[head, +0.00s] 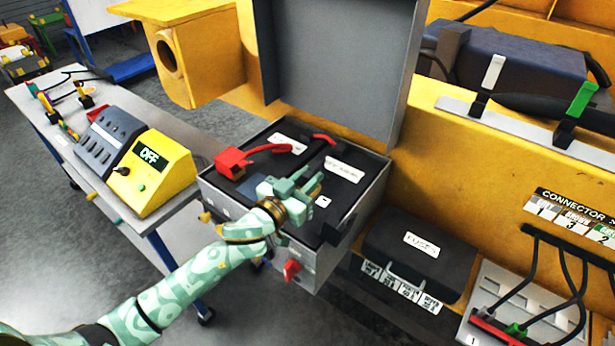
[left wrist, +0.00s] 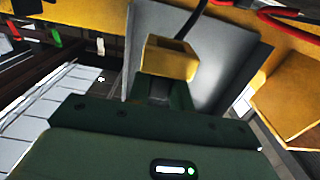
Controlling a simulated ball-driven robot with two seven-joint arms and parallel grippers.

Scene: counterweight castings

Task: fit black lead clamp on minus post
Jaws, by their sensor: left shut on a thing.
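The open grey box (head: 365,205) holds the dark battery with white labels. A red clamp (head: 235,162) with a red lead sits at its far left. A black lead (head: 318,156) runs across the battery top toward my left gripper (head: 302,186). That gripper is low over the battery's near part and shut, by the look of it on the black lead clamp, which its fingers mostly hide. The minus post cannot be made out. In the left wrist view a yellow-brown block (left wrist: 170,60) shows beyond my green gripper body, with a dark cable above it. My right gripper is out of view.
The raised grey lid (head: 340,60) stands behind the battery. A trolley with a yellow unit reading OFF (head: 160,172) is at left. A red knob (head: 291,269) sticks out of the box front. A black fuse box (head: 420,255) and a connector panel are at right.

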